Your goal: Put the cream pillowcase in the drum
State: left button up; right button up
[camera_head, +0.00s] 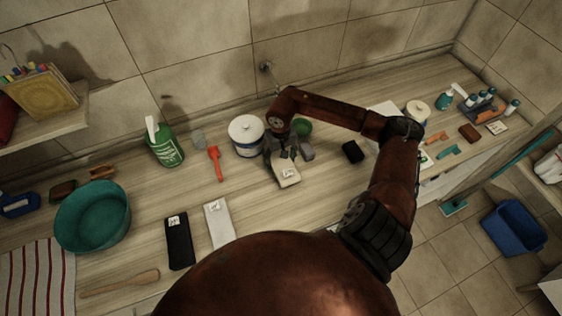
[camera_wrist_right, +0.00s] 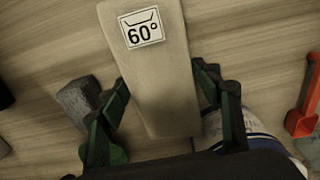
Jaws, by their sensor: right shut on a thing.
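The cream pillowcase (camera_head: 288,177) is a narrow folded bundle with a small white label. In the right wrist view the pillowcase (camera_wrist_right: 165,85) shows a "60°" tub mark. My right gripper (camera_head: 284,155) is shut on it, with a dark green finger on each side, above or at the wooden worktop; I cannot tell whether the cloth touches the wood. The fingers (camera_wrist_right: 164,88) also show in the right wrist view. My left gripper is not in view. I cannot clearly identify the drum in these frames.
A white tub with a blue band (camera_head: 246,136), a grey block (camera_wrist_right: 77,101) and a red scoop (camera_head: 215,163) are close by. A black cloth (camera_head: 179,243) and a white cloth (camera_head: 218,223) lie in front. A teal basin (camera_head: 93,216) stands left. A small black item (camera_head: 352,152) lies right.

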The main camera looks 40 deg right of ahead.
jog(key=shift+f, duration=0.9)
jog(key=shift+f, duration=0.15)
jog(key=o, duration=1.3)
